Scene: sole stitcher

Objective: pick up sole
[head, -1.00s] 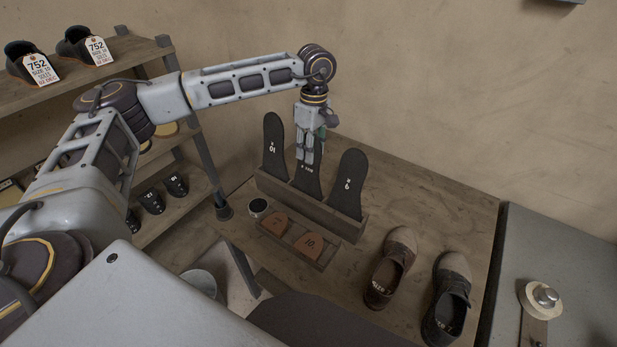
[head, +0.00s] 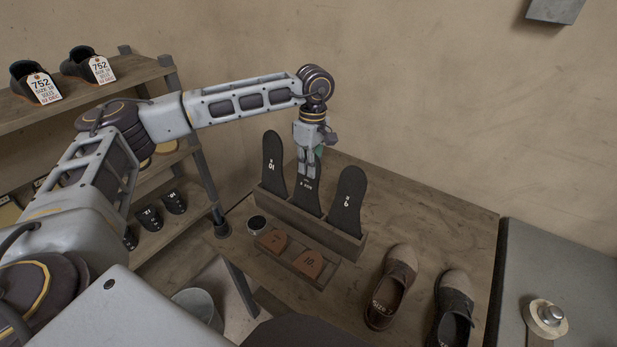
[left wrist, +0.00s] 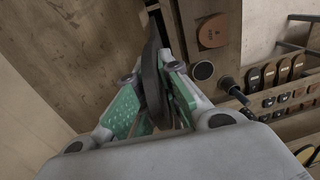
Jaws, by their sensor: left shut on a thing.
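Three dark soles stand upright in a wooden rack (head: 333,237) on the workbench. The left sole (head: 272,160) is marked 10 and the right sole (head: 348,200) is marked 9. My left gripper (head: 308,172) is shut on the middle sole (head: 306,195), gripping its upper part from above; its marking is too small to read surely. The left wrist view shows the middle sole (left wrist: 151,80) edge-on between the green-padded fingers (left wrist: 153,98). The sole's lower end still appears within the rack. My right gripper is not in view.
In front of the rack are a small tray with brown pieces (head: 309,265) and a small round container (head: 257,224). Brown shoes (head: 391,287) and (head: 454,308) dark shoes stand to the right. A shelf (head: 150,75) with tagged shoes stands left. A grey machine (head: 555,270) is at right.

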